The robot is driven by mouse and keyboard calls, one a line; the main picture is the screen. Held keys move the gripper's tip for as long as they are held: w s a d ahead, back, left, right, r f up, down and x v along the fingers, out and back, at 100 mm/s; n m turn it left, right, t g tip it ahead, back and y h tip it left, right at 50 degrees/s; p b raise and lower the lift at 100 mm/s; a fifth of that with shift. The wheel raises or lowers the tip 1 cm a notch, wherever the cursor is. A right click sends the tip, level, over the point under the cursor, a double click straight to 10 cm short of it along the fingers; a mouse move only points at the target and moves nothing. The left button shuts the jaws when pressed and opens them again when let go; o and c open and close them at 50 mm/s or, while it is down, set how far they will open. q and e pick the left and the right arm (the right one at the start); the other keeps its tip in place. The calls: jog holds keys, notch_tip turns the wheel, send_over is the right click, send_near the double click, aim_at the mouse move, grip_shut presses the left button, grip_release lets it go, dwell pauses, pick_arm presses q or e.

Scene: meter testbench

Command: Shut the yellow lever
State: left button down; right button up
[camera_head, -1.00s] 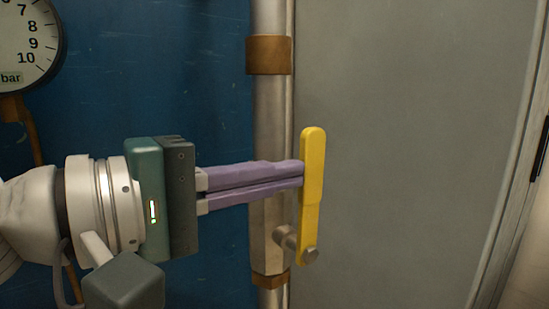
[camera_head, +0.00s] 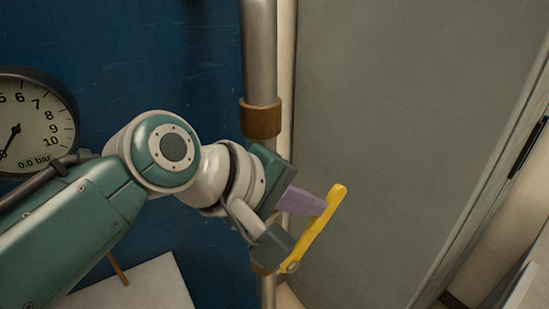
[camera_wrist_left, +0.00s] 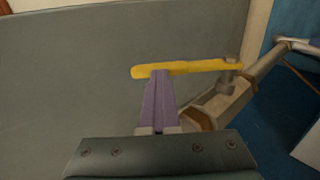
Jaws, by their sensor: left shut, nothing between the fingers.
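The yellow lever (camera_head: 322,222) is hinged at its lower end on the valve of the vertical pipe. In the head view it tilts up and to the right, away from the pipe's line. It also shows in the left wrist view (camera_wrist_left: 188,68), lying across the picture with its pivot at the right. My left gripper (camera_head: 322,206) is shut and empty. Its purple fingertips (camera_wrist_left: 160,74) meet the lever's side near the free end and appear to touch it. The valve body (camera_wrist_left: 215,103) shows in the wrist view but is mostly hidden behind my gripper in the head view.
A metal pipe (camera_head: 260,50) with a brown collar (camera_head: 261,118) runs down a blue wall. A round gauge (camera_head: 35,125) at the left reads 0.0 bar. A grey panel (camera_head: 400,120) fills the right side. The space right of the lever looks clear.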

pick_arm(q)
jog(key=shift+w+d+f, duration=0.25)
jog(key=shift+w+d, duration=0.05)
jog(key=shift+d, duration=0.1)
dwell(0.4)
